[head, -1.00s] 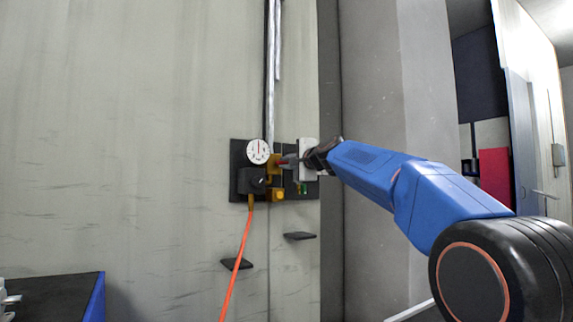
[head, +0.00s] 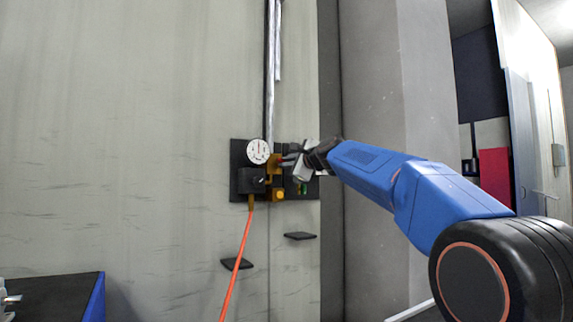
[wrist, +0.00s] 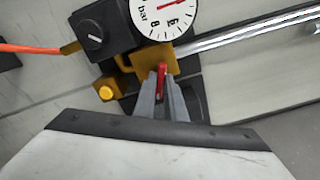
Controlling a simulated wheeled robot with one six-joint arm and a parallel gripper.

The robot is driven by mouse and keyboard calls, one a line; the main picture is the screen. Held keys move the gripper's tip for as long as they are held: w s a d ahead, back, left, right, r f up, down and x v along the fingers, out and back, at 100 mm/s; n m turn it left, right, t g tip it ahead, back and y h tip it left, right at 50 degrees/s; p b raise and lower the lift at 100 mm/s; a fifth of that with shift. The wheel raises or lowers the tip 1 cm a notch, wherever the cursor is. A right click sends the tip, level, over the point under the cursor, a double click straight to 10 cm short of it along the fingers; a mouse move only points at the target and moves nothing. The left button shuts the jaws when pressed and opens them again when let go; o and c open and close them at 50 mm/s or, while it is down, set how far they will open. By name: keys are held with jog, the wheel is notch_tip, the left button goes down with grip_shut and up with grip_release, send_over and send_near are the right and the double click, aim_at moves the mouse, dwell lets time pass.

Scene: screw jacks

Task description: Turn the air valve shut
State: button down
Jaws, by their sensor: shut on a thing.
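The air valve is a brass-coloured body (wrist: 152,59) with a small red lever (wrist: 161,74), seen in the wrist view. In the head view the brass valve (head: 275,164) sits on a dark wall plate, just right of the gauge. My gripper (wrist: 162,84) is shut on the red lever, which shows between its two grey fingers. In the head view my gripper (head: 287,160) reaches the valve from the right, its pale hand tilted. The lever there is mostly hidden by the fingers.
A round white gauge (head: 258,151) sits above a black block with a knob (head: 257,181). A yellow button (head: 279,194) is below the valve. An orange hose (head: 241,245) hangs down. Two dark wall brackets (head: 299,236) are lower. A metal pipe (head: 271,80) runs upward.

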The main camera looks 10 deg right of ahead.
jog(key=m, duration=1.2)
jog(key=shift+f+m, duration=0.1)
jog(key=shift+m, duration=0.2)
dwell(0.4)
jog(key=c, duration=1.8)
grip_release()
jog(key=shift+s, duration=0.15)
jog(key=v, duration=1.7)
